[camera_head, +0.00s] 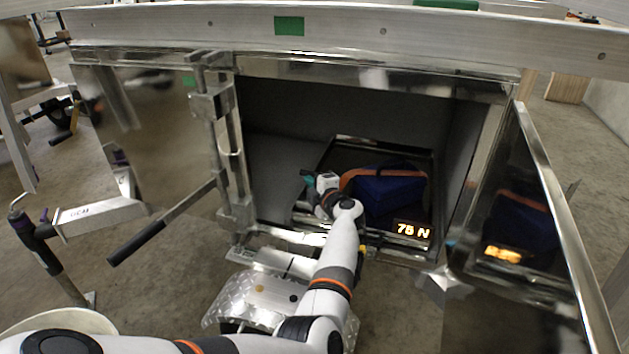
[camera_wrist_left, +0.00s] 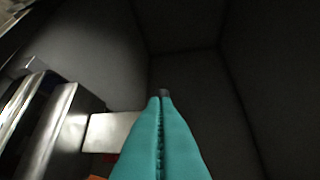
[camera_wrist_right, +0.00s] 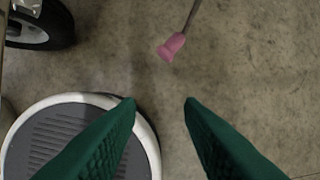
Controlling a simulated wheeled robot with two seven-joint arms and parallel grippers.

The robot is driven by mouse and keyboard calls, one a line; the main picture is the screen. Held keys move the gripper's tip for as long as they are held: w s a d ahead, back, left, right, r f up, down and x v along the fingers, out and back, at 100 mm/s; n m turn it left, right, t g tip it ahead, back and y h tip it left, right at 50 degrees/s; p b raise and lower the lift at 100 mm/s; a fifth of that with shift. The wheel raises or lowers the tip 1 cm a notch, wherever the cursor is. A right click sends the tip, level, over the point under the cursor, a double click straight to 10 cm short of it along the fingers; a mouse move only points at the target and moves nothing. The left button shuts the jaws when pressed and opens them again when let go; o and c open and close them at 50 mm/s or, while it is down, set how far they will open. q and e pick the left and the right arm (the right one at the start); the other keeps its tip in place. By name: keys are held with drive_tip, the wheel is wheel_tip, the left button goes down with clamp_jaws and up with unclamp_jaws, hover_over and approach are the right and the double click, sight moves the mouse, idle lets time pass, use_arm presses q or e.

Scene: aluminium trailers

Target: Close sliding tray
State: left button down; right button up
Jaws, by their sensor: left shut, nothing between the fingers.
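The sliding tray (camera_head: 428,165) is a dark tray with a metal rim inside the open metal trailer compartment. A blue bag with orange trim (camera_head: 390,190) lies on it, and a lit "75 N" readout shows at its front right. My left gripper (camera_head: 309,179) is inside the compartment at the tray's left edge. In the left wrist view its teal fingers (camera_wrist_left: 162,98) are shut with nothing between them, and metal rails (camera_wrist_left: 60,130) show at left. Whether it touches the tray is unclear. My right gripper (camera_wrist_right: 160,104) is open and empty above the floor.
The compartment door (camera_head: 560,200) stands open at right, mirroring the bag. A latch bar with a black-gripped lever (camera_head: 160,230) is at the left of the opening. A metal beam (camera_head: 340,35) crosses above. In the right wrist view, a pink-tipped rod (camera_wrist_right: 172,46) hangs over concrete.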

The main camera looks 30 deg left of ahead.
use_arm(q)
drive_tip(key=shift+w+a, duration=0.25)
drive_tip(key=shift+w, duration=0.05)
use_arm(e)
drive_tip(key=shift+w+r, duration=0.1)
drive_tip(key=shift+r, duration=0.65)
